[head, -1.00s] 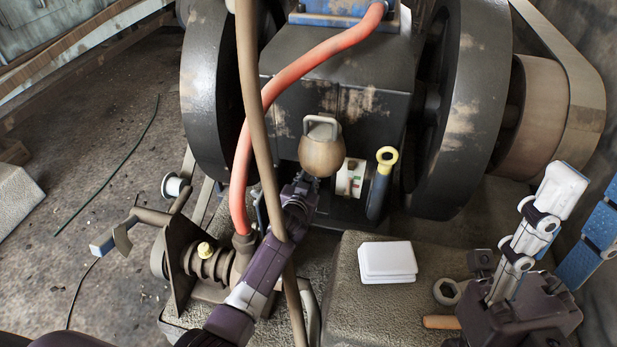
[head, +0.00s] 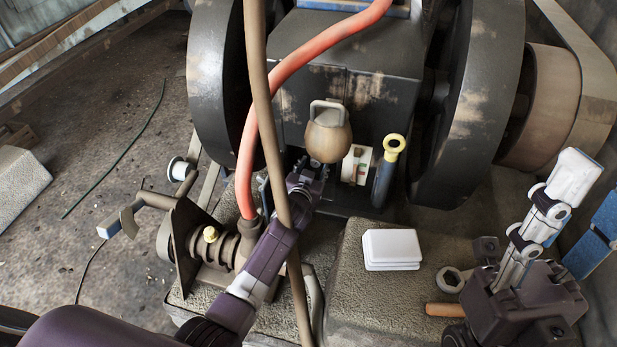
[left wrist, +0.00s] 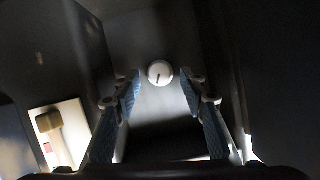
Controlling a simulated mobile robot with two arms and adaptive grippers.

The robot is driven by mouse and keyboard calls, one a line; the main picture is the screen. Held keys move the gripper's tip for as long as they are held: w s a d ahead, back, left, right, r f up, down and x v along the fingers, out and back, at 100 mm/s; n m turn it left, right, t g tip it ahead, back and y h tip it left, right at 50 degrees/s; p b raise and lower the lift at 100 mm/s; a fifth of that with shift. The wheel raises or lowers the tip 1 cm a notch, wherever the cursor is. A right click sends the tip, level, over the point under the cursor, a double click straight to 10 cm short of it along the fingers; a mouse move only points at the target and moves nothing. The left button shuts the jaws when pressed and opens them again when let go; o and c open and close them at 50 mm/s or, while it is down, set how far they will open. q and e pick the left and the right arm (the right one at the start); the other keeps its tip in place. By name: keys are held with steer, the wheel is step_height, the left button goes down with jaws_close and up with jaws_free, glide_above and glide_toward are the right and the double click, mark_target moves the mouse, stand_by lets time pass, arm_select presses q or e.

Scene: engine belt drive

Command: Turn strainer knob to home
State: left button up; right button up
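A small round white knob (left wrist: 160,73) with a dark pointer mark shows in the left wrist view, on a dark surface; I take it for the strainer knob. The mark points down and slightly left. My left gripper (left wrist: 163,92) is open, its two blue-padded fingers apart with the knob seen between and just beyond their tips. In the head view my left gripper (head: 308,172) reaches in low at the engine front, under a brown bulb, and the knob is hidden there. My right gripper (head: 594,190) is open and empty at the right edge, away from the engine.
The brown bulb (head: 328,136) hangs close above the left gripper. A white plate with a brown lever (head: 356,165) and a dark blue handle with a yellow ring (head: 386,175) stand to its right. A brown hose (head: 262,110) crosses the left arm. A white box (head: 391,249) sits on a stone block.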

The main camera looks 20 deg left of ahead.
arm_select(q)
steer(key=v, duration=1.1)
steer(key=shift+d+f, duration=0.1)
